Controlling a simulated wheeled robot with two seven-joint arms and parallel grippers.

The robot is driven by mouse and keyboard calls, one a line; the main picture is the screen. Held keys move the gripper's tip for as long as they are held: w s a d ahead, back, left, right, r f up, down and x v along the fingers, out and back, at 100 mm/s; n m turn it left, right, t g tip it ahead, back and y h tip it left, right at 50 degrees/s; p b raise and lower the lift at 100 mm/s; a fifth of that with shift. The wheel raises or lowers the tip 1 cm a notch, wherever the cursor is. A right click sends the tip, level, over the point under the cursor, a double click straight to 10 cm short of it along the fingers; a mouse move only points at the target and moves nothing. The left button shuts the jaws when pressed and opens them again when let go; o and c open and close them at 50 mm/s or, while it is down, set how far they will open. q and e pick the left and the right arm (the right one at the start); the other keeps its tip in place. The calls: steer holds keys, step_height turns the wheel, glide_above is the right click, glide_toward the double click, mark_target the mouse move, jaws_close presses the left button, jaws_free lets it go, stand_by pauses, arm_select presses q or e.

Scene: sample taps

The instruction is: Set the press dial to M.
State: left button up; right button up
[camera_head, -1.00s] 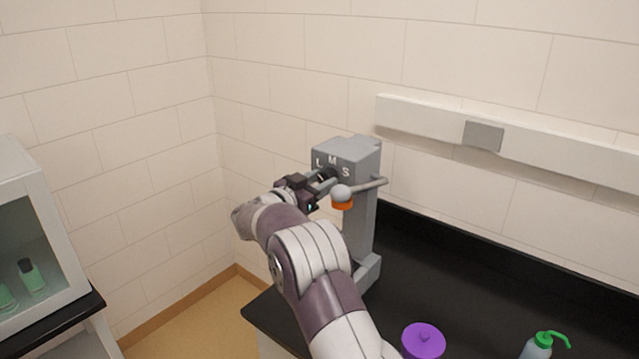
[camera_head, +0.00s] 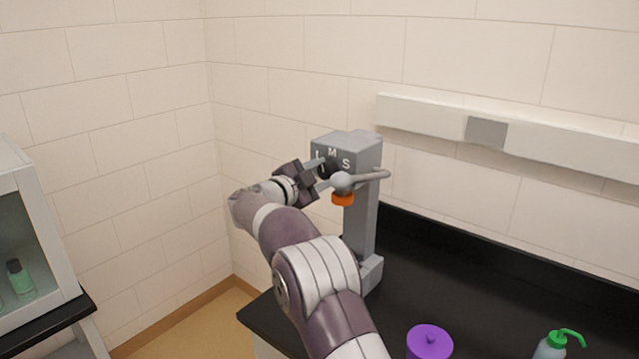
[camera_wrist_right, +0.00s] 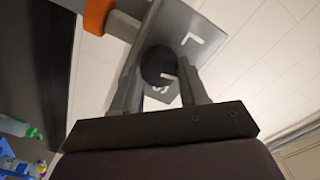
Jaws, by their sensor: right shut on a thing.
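The grey press (camera_head: 362,215) stands on the black counter with the letters L, M and S on its head. Its dark round dial (camera_head: 328,169) is partly hidden by my right gripper (camera_head: 324,173). In the right wrist view the black dial (camera_wrist_right: 158,62) sits between the two fingers of my right gripper (camera_wrist_right: 160,80), which is shut on it. A white mark shows on the dial's edge, and an L is on the grey face beside it. I cannot tell for sure which letter the mark points to. My left gripper is not in view.
A grey lever with a ball end (camera_head: 342,182) and an orange part (camera_head: 343,199) is close beside the gripper. A purple lidded container (camera_head: 430,343) and a green-topped bottle (camera_head: 552,345) stand on the counter (camera_head: 450,275). A cabinet (camera_head: 30,235) is at left.

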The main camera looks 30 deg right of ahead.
steer(key=shift+m+b, duration=0.65)
steer(key=shift+m, duration=0.45)
steer(key=o, duration=1.1)
steer(key=shift+c, duration=0.2)
steer(key=shift+s+a+f, duration=0.1)
steer(key=shift+a, duration=0.15)
steer(key=b+v, duration=0.3)
steer(key=v, duration=0.9)
steer(key=shift+b, duration=0.3)
steer(key=shift+s, duration=0.15)
